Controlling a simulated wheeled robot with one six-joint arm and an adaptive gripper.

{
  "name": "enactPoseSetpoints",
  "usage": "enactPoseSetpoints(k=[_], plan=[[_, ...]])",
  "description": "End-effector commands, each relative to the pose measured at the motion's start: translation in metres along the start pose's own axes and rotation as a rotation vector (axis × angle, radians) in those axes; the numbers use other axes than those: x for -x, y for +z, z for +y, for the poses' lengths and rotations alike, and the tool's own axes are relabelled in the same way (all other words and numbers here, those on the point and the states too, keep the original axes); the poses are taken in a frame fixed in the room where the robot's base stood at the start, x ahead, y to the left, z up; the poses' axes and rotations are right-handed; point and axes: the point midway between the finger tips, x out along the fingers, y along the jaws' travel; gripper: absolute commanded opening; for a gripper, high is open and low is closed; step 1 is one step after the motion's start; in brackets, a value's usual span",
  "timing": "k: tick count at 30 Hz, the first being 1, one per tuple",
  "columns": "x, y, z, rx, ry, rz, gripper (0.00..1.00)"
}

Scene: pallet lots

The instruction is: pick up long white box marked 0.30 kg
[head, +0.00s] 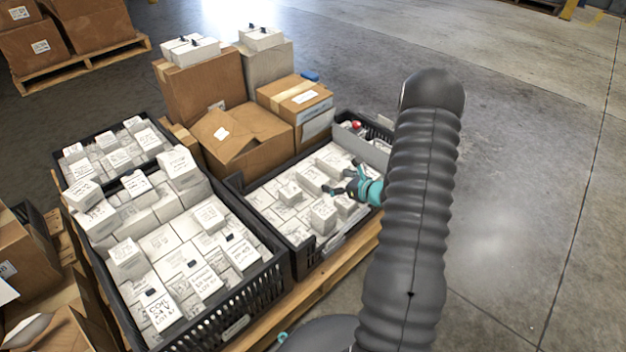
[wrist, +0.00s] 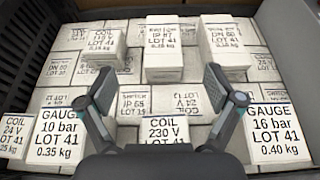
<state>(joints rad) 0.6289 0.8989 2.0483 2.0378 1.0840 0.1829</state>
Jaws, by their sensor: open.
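My gripper (head: 345,183) is open and empty over the right black crate (head: 297,251). In the wrist view its two fingers (wrist: 158,82) stand apart above the white boxes. No label there reads clearly as 0.30 kg. A box marked IP 67, LOT 41 (wrist: 164,66) stands raised ahead of the fingers; its weight line is too small to read surely. A COIL 230 V box (wrist: 165,131) lies between the fingers, near my gripper's body, its lower part hidden. GAUGE boxes marked 0.35 kg (wrist: 58,140) and 0.40 kg (wrist: 278,137) stand at left and right.
A DN 50 box (wrist: 224,45) and a COIL 110 V box (wrist: 102,44) also stand raised. Crate walls (wrist: 30,60) bound the left side. A fuller black crate (head: 262,277) stands left, and brown cartons (head: 247,140) behind. Open floor (head: 520,190) lies right.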

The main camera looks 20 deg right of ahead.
Motion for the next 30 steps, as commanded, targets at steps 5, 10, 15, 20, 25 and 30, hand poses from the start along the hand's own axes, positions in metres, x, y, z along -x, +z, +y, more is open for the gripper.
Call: enactPoseSetpoints(k=[5, 10, 15, 20, 25, 30], plan=[[-0.022, -0.004, -0.001, -0.008, -0.005, 0.000, 0.92], [-0.054, -0.004, -0.001, -0.006, -0.003, 0.000, 0.92], [-0.077, -0.004, -0.002, -0.007, -0.004, 0.001, 0.92], [-0.086, -0.004, -0.002, -0.008, -0.005, 0.001, 0.92], [-0.102, -0.006, -0.003, -0.006, -0.004, 0.000, 0.92], [-0.126, -0.008, -0.004, -0.006, -0.004, 0.001, 0.92]])
